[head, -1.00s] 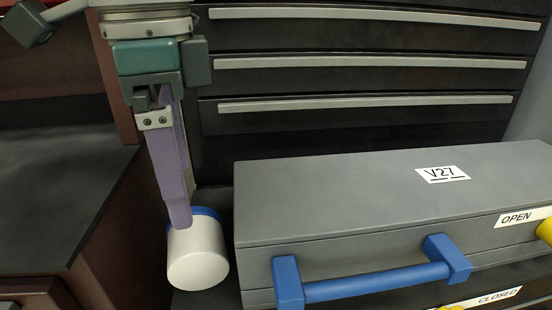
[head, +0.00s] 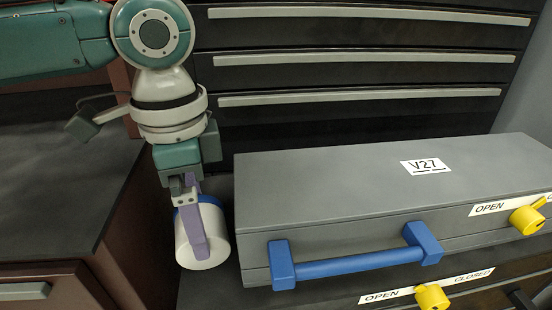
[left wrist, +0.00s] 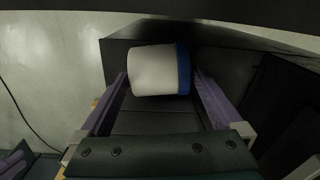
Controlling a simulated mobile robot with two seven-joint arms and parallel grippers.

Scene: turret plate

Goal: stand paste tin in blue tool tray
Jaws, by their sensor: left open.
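The paste tin (head: 208,237) is a white cylinder with a blue band at one end. It is at the left of the grey case, its plain white end towards me, and looks to lie on its side. My left gripper (head: 197,238) points down at it, one purple finger crossing in front of the tin. In the left wrist view the tin (left wrist: 153,70) shows between the two spread fingers (left wrist: 160,90), blue end to the right, with a gap visible on each side. The gripper is open. No blue tool tray can be made out in either view.
Black drawers (head: 360,75) rise behind. A dark worktop (head: 60,190) at the left is bare.

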